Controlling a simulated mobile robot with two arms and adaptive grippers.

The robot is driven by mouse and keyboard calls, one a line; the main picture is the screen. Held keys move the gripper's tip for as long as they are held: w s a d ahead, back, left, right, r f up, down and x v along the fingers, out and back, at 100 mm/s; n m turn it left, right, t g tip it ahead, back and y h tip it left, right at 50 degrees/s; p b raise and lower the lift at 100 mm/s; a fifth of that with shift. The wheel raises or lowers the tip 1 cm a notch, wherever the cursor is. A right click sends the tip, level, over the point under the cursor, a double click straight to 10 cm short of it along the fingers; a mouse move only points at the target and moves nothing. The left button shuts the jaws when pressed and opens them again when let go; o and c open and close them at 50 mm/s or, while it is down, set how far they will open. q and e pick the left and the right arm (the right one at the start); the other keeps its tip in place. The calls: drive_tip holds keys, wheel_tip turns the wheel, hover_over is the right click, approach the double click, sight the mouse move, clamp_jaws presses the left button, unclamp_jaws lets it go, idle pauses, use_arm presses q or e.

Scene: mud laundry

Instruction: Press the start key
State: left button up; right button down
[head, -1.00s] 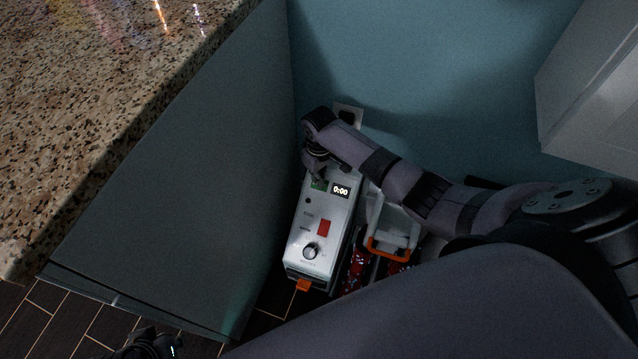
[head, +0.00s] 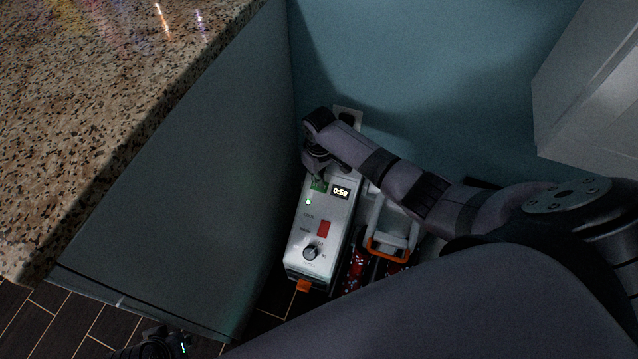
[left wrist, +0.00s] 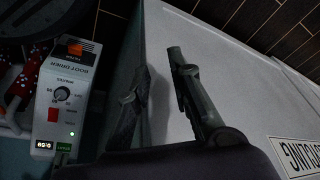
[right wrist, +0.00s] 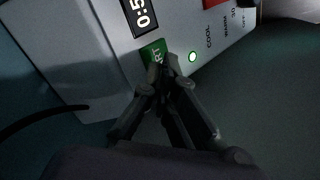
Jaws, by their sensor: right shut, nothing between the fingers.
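The white boot dryer (head: 330,215) stands in the corner by the grey cabinet side. Its green start key (right wrist: 152,52) is partly hidden behind my right fingertips; it also shows in the head view (head: 318,186) and the left wrist view (left wrist: 64,147). My right gripper (right wrist: 166,64) is shut and empty, its tips at the key and seemingly touching it. My left gripper (left wrist: 150,75) is open and empty, beside a pale panel, away from the dryer.
The dryer has a red switch (head: 324,229) and a black knob (head: 310,252). A rack with an orange-edged part (head: 388,250) and red patterned items stands to its right. The cabinet side (head: 190,170) and blue wall (head: 430,90) hem in the dryer. A granite counter (head: 100,110) overhangs at left.

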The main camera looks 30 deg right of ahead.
drive_tip(key=shift+r+p, duration=1.35)
drive_tip(key=shift+p, duration=0.1)
drive_tip(key=shift+r, duration=0.2)
drive_tip(key=shift+r+p, duration=0.35)
drive_tip(key=shift+p, duration=0.25)
drive_tip(key=shift+r+p, duration=0.4)
drive_tip(key=shift+p, duration=0.1)
use_arm(q)
drive_tip(key=s+f, duration=0.4)
drive_tip(key=f, duration=0.6)
drive_tip(key=s+a+f+g+p, duration=0.1)
drive_tip(key=s+f, duration=0.4)
drive_tip(key=f, duration=0.5)
drive_tip(key=shift+s+p, duration=0.2)
drive_tip(key=shift+p, duration=0.1)
use_arm(e)
drive_tip(key=shift+r, duration=0.7)
use_arm(q)
drive_tip(key=shift+a+f, duration=0.1)
drive_tip(key=shift+s+g, duration=0.15)
drive_tip(key=shift+g, duration=0.15)
use_arm(e)
drive_tip(key=shift+r, duration=0.15)
